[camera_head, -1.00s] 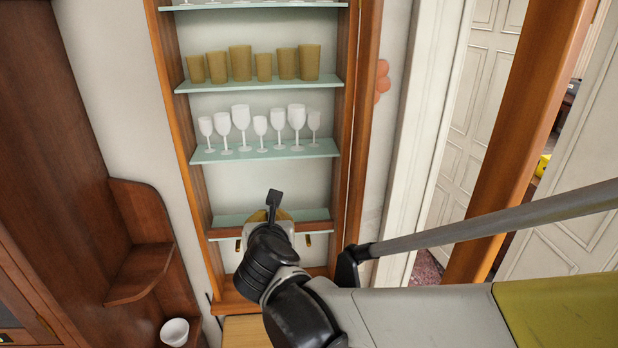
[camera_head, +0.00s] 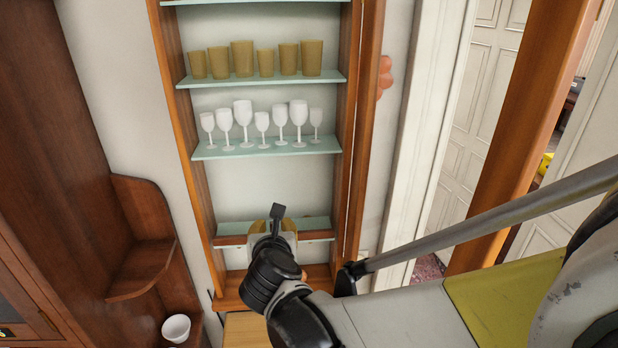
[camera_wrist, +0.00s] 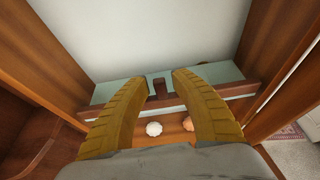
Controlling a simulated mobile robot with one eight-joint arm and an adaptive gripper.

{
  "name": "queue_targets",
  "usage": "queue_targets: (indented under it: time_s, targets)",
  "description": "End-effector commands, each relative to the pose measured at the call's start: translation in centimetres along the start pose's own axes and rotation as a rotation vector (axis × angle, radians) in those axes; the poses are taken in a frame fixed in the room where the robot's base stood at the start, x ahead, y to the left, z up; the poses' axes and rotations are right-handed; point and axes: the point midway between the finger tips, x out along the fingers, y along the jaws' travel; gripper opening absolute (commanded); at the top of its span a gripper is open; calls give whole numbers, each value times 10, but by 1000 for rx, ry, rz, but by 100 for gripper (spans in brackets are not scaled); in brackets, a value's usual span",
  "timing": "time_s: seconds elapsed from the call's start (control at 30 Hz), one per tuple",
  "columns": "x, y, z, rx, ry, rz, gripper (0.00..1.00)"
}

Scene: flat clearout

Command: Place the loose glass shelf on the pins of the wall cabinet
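The wall cabinet (camera_head: 197,190) is a tall, narrow wooden frame with several glass shelves. Its lowest glass shelf (camera_head: 312,223) has a wooden front rail and lies across the frame. Whether it rests on pins cannot be seen. In the wrist view the glass (camera_wrist: 120,92) lies behind the rail (camera_wrist: 235,89), and a small brown knob (camera_wrist: 159,88) stands at its middle. My gripper (camera_wrist: 159,78) is open, its two ochre fingers on either side of the knob with gaps showing.
Glasses (camera_head: 243,125) stand on the shelf above, and ochre cups (camera_head: 242,58) one higher. Two shells, one white (camera_wrist: 154,129) and one orange (camera_wrist: 188,124), lie on the cabinet's bottom board. A wooden corner shelf (camera_head: 143,268) and a white bowl (camera_head: 176,328) are at left.

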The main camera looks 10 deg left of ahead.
Motion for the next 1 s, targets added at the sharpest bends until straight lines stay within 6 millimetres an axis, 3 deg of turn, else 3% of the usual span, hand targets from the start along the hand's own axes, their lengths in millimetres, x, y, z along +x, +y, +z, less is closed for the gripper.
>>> queue_targets:
  time_s: [0.17,0.5,0.7,1.0]
  targets:
    - [-4,0,4,-1,0,1,30]
    - [-76,1,3,-2,0,3,30]
    - [-110,1,3,-2,0,2,30]
    - [-122,0,3,0,0,0,30]
